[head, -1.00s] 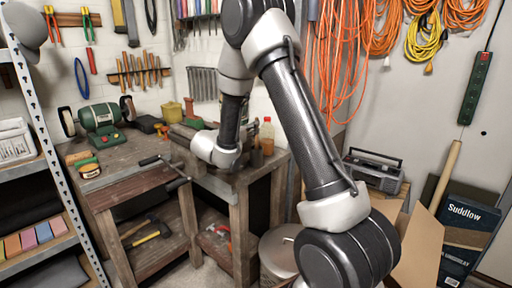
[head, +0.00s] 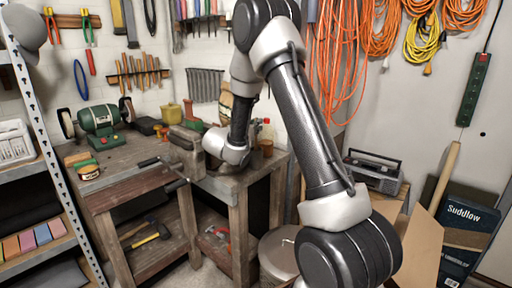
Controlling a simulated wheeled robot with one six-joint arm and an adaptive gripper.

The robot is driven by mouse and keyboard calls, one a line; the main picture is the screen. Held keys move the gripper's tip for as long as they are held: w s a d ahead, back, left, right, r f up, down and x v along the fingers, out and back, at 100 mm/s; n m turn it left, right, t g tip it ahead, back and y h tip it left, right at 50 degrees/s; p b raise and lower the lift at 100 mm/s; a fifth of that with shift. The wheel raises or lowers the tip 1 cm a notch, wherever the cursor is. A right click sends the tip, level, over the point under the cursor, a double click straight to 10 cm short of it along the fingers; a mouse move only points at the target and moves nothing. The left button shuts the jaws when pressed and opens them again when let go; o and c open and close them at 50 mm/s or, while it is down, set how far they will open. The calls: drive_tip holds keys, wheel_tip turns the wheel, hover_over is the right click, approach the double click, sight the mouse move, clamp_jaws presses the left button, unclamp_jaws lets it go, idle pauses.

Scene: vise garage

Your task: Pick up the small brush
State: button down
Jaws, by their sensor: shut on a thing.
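My arm reaches over the right part of the wooden workbench (head: 130,150). Its wrist is low over the bench top, close to the right of the grey vise (head: 183,140). My gripper's fingers cannot be made out; the wrist and the vise area hide them. I cannot pick out the small brush in this view, so whether it is between the jaws cannot be seen.
A red-capped bottle (head: 267,130) is right of the wrist. A radio (head: 374,172) and a cardboard box (head: 420,245) are at the right.

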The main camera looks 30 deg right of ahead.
wheel_tip(320, 180, up, 10)
drive_tip(key=shift+r, duration=0.1)
idle(0.4)
drive_tip(key=shift+r, duration=1.8)
idle(1.3)
